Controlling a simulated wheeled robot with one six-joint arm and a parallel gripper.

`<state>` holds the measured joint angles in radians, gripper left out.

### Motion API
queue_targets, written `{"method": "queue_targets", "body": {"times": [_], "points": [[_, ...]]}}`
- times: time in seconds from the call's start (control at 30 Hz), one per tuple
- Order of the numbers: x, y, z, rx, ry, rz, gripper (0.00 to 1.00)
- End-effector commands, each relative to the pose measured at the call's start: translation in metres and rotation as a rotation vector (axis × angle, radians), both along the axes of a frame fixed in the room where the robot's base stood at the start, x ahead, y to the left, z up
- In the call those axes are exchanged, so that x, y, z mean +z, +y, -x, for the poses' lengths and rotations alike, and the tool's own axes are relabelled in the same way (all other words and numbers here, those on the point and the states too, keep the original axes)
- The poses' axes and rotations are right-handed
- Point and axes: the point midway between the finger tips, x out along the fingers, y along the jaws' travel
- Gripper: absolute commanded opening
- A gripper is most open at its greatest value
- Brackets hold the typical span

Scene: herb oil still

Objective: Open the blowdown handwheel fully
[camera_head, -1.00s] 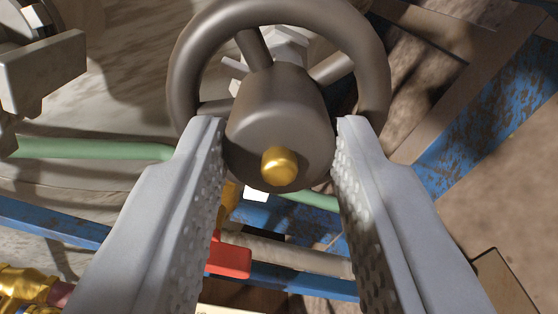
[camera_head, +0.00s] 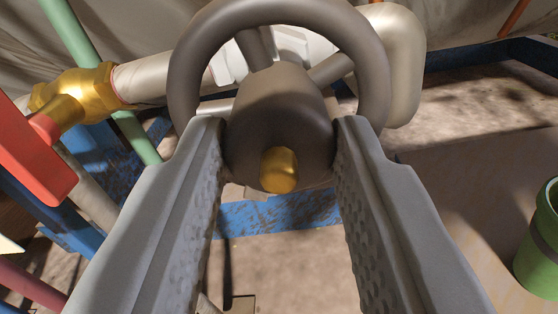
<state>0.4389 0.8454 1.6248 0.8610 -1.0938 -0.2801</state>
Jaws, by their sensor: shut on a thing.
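The handwheel (camera_head: 187,62) is a dark grey-brown ring with spokes and a thick hub (camera_head: 285,110), seen in the upper middle of the head camera view. A small brass stud (camera_head: 279,170) sticks out of the hub's near face. My gripper (camera_head: 279,140) has its two grey, studded fingers on either side of the hub, with the tips touching or almost touching its sides. It is shut on the hub. The valve stem behind the hub is mostly hidden.
A red lever (camera_head: 35,150) and a brass fitting (camera_head: 75,95) are close at the left. A pale pipe elbow (camera_head: 400,60) is behind the wheel at right. Blue frame bars (camera_head: 280,212) run below. A green cylinder (camera_head: 540,240) stands at the right edge.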

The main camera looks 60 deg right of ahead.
Motion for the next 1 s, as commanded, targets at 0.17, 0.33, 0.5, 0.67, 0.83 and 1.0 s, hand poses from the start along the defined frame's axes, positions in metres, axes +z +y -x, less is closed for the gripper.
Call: {"method": "queue_targets", "body": {"times": [0.17, 0.33, 0.5, 0.67, 0.83, 1.0], "points": [[-0.0022, 0.001, -0.0001, 0.002, 0.154, 0.061, 0.09], [-0.0025, 0.001, 0.0002, 0.003, 0.304, 0.122, 0.09], [-0.0026, 0.001, 0.0005, 0.002, 0.453, 0.184, 0.09], [-0.0027, 0.0009, 0.0007, 0.002, 0.594, 0.242, 0.09], [-0.0027, 0.0009, 0.0011, 0.002, 0.743, 0.304, 0.09], [-0.0028, 0.0007, 0.0014, 0.003, 0.893, 0.366, 0.09]]}}
